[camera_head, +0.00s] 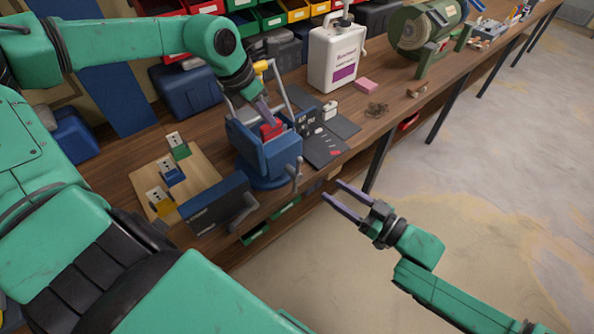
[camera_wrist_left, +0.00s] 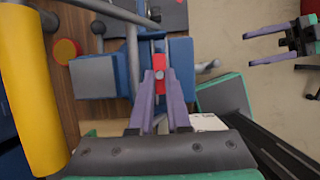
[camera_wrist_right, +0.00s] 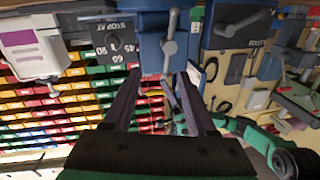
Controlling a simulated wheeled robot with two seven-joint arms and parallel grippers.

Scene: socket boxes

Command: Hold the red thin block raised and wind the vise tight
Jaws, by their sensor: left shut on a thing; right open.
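The red thin block (camera_head: 271,129) stands in the gap at the top of the blue vise (camera_head: 267,160). My left gripper (camera_head: 264,115) reaches down from above and is shut on the block. In the left wrist view, the red block (camera_wrist_left: 160,68) shows between the fingers (camera_wrist_left: 159,84), with vise jaws on both sides; whether they touch it I cannot tell. The vise's grey crank handle (camera_head: 297,174) is on its front side, facing the aisle. My right gripper (camera_head: 343,204) is open and empty, off the table's front edge, apart from the handle (camera_wrist_right: 169,46).
A wooden board (camera_head: 203,172) with several coloured socket blocks lies left of the vise. A dark blue box with a handle (camera_head: 215,203) stands at the front edge. A dark panel (camera_head: 325,149), white jug (camera_head: 335,60) and pink block (camera_head: 366,85) are right. The aisle is free.

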